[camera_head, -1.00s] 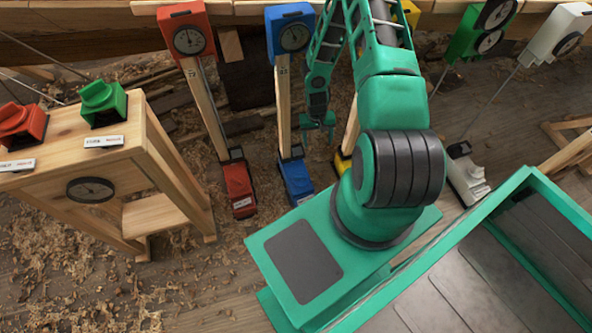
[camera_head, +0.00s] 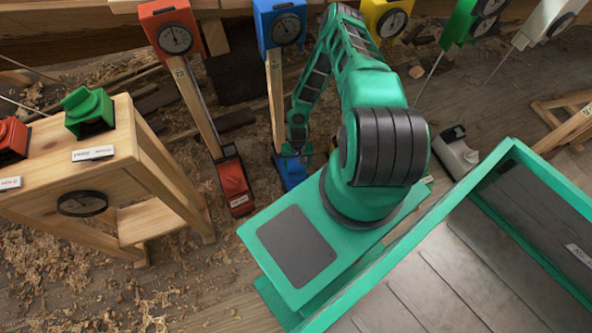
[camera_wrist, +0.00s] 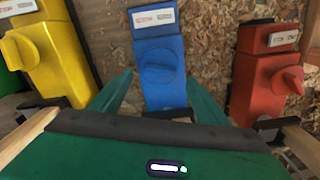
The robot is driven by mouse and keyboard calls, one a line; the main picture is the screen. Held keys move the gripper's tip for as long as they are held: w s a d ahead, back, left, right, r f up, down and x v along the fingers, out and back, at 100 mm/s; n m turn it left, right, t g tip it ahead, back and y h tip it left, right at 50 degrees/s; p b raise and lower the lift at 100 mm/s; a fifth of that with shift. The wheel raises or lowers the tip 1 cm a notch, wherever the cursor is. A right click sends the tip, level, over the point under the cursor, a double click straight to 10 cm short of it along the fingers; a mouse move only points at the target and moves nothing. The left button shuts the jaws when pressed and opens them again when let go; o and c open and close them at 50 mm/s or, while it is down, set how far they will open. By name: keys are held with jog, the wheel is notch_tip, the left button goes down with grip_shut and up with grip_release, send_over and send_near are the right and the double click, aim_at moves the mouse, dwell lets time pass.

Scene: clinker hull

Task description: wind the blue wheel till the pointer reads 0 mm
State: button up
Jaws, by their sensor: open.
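The blue wheel (camera_wrist: 158,73) is a round knob with a raised grip bar on a blue base unit (camera_wrist: 160,92), seen in the wrist view. My gripper (camera_wrist: 158,85) is open, its two green fingers on either side of the blue unit; I cannot tell if they touch it. In the head view my gripper (camera_head: 290,152) is over the blue base (camera_head: 291,173) and partly hides it. A wooden post rises from it to a blue box with a round dial (camera_head: 287,28). The dial has a dark face; its reading is too small to tell.
A red unit (camera_wrist: 262,88) stands right of the blue one and a yellow unit (camera_wrist: 53,55) left in the wrist view. A wooden stand (camera_head: 125,160) with green and red knobs is at the left in the head view. Shavings cover the floor.

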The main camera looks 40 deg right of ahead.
aim_at(297, 171)
jog(key=shift+f, duration=2.65)
jog(key=c, duration=1)
